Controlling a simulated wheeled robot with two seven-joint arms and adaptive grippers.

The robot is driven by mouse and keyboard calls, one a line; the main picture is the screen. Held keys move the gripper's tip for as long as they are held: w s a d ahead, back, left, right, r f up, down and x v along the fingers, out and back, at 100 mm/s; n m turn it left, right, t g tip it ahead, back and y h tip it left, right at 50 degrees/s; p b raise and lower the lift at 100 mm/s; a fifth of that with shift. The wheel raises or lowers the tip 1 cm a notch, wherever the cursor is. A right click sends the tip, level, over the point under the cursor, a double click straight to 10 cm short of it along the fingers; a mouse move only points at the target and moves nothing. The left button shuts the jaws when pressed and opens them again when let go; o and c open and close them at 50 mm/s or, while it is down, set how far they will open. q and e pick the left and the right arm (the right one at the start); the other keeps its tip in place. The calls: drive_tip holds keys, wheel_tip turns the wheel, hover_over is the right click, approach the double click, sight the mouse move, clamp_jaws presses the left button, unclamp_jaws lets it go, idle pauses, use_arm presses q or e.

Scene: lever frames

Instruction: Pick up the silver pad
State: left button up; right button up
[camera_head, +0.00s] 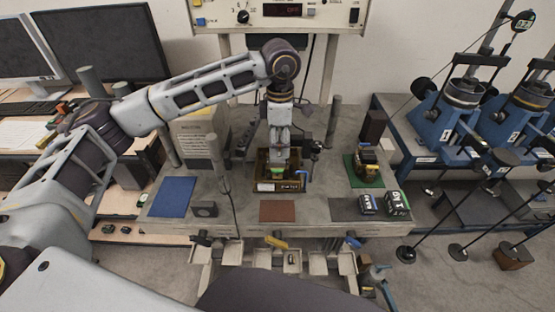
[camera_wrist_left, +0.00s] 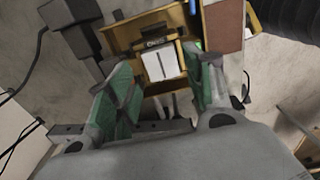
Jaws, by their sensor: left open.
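A pale silver-white pad (camera_wrist_left: 160,65), split by a thin dark line, shows in the left wrist view inside a yellow-brown box (camera_wrist_left: 124,35). A dark label block sits at one end of the pad. My left gripper (camera_head: 279,168) points down over the box. In the left wrist view my gripper (camera_wrist_left: 162,78) is open, with its green-lined fingers on either side of the pad. I cannot tell whether they touch it. My right gripper is not in view.
The grey bench (camera_head: 240,208) holds a blue mat (camera_head: 172,196), a brown mat (camera_head: 278,211), dark labelled blocks (camera_head: 397,204) and a device on a green mat (camera_head: 367,170). Upright posts (camera_head: 217,160) and a cable stand left of the box. Blue machines (camera_head: 440,125) stand at right.

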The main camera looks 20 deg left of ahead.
sight(277, 160)
use_arm(q)
drive_tip(key=shift+a+f, duration=0.1)
drive_tip(key=shift+f, duration=0.5)
drive_tip(key=f, duration=0.1)
drive_tip(key=f+p, duration=0.1)
drive_tip(key=shift+s+a+f, duration=0.1)
drive_tip(key=shift+a+f, duration=0.1)
drive_tip(key=shift+f, duration=0.85)
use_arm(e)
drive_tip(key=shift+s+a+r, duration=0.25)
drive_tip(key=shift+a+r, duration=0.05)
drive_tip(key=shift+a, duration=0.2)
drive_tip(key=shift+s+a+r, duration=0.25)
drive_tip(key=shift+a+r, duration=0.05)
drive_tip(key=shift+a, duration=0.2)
use_arm(q)
drive_tip(key=shift+s, duration=0.15)
drive_tip(key=c, duration=1.1)
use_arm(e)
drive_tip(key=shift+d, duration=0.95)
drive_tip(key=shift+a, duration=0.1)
